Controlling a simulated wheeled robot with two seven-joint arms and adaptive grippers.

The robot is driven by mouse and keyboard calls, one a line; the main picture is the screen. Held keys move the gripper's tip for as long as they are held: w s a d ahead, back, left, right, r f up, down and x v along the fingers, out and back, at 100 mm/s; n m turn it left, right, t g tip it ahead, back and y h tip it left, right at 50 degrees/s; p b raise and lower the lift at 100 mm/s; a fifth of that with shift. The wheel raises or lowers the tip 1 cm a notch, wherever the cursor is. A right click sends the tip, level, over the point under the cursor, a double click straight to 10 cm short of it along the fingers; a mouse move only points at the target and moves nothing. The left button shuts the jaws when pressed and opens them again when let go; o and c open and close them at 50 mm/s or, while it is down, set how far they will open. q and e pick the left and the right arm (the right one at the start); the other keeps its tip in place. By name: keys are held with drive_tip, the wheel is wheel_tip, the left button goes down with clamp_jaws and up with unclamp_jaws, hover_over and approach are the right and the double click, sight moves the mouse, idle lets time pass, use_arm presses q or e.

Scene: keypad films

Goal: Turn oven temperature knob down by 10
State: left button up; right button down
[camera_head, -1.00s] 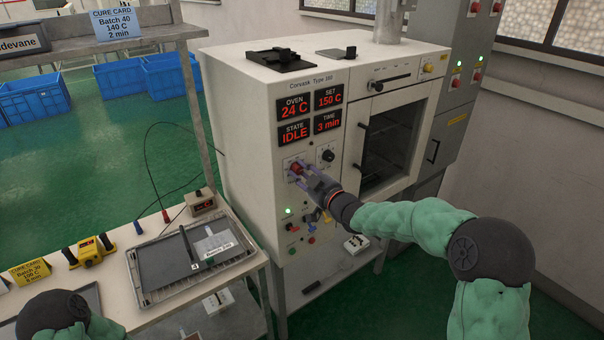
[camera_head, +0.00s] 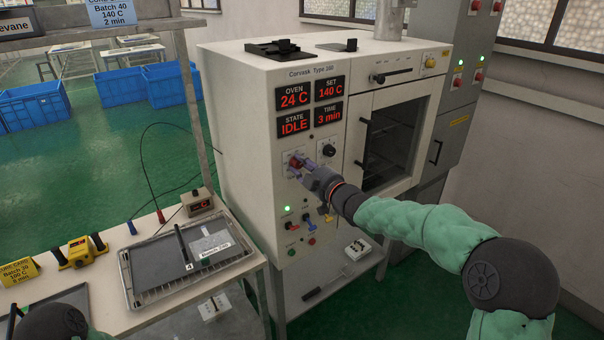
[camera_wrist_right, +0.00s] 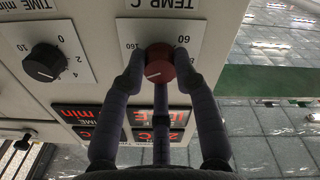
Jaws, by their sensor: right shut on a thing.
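The red oven temperature knob (camera_head: 295,163) is on the front panel of the cream oven (camera_head: 258,200), below the red displays. In the right wrist view the knob (camera_wrist_right: 159,61) sits under a "TEMP C" label. My right gripper (camera_head: 301,166) is shut on the knob, with fingers on both sides of it in the right wrist view (camera_wrist_right: 159,72). The set display (camera_head: 329,88) reads 140 C and the oven display (camera_head: 294,97) 24 C. The state display reads IDLE. A piece of my left arm shows at the bottom left; its gripper is out of view.
The black time knob (camera_head: 329,150) is just right of the gripped knob. Switches and coloured buttons (camera_head: 293,226) lie below. A blue cure card (camera_head: 112,12) reads Batch 40, 140 C, 2 min. A tray (camera_head: 140,298) lies on the bench at left.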

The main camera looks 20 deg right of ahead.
drive_tip(key=shift+f, duration=0.15)
drive_tip(key=c, duration=1)
unclamp_jaws()
drive_tip(key=shift+o, duration=0.2)
drive_tip(key=v, duration=1.2)
